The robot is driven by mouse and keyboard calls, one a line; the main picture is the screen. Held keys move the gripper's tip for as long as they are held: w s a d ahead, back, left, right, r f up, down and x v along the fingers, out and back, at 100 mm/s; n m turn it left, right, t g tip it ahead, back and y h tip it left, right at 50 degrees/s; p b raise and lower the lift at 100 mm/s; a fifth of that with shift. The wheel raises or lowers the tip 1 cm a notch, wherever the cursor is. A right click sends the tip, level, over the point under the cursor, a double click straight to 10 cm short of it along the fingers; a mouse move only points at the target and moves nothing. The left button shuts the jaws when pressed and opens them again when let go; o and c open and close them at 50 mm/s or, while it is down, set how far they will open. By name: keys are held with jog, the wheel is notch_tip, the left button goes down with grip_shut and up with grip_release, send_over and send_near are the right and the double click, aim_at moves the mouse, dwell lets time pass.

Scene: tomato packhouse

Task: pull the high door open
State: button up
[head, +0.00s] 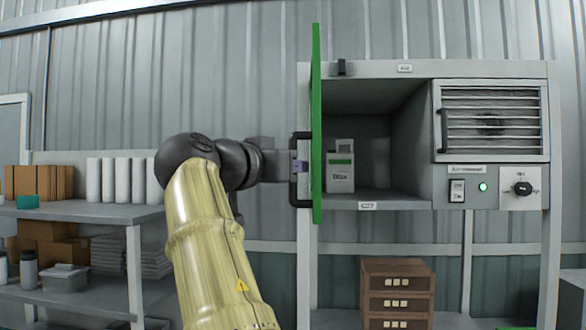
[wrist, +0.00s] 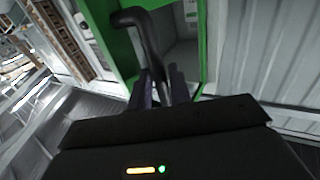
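The high door (head: 316,125) is a green panel seen nearly edge-on in the head view, swung out from the left side of the grey cabinet (head: 375,198). It stands open, and the compartment behind it shows. Its black bar handle (head: 300,203) is on the door's left face. My gripper (head: 298,167) is at the middle of this handle. In the wrist view the two dark fingers (wrist: 160,88) lie on either side of the handle bar (wrist: 143,30) and look closed on it. The green door (wrist: 112,40) also shows there. The exact finger contact is partly hidden.
A white container (head: 340,172) stands inside the compartment, just right of the door. A vented panel (head: 490,120) with a knob and a green light fills the cabinet's right side. Shelves (head: 85,211) with boxes and white rolls stand at left. Brown drawers (head: 397,290) sit below the cabinet.

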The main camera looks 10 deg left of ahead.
jog(key=v, duration=1.6)
jog(key=shift+b, duration=0.35)
jog(key=shift+a, duration=0.1)
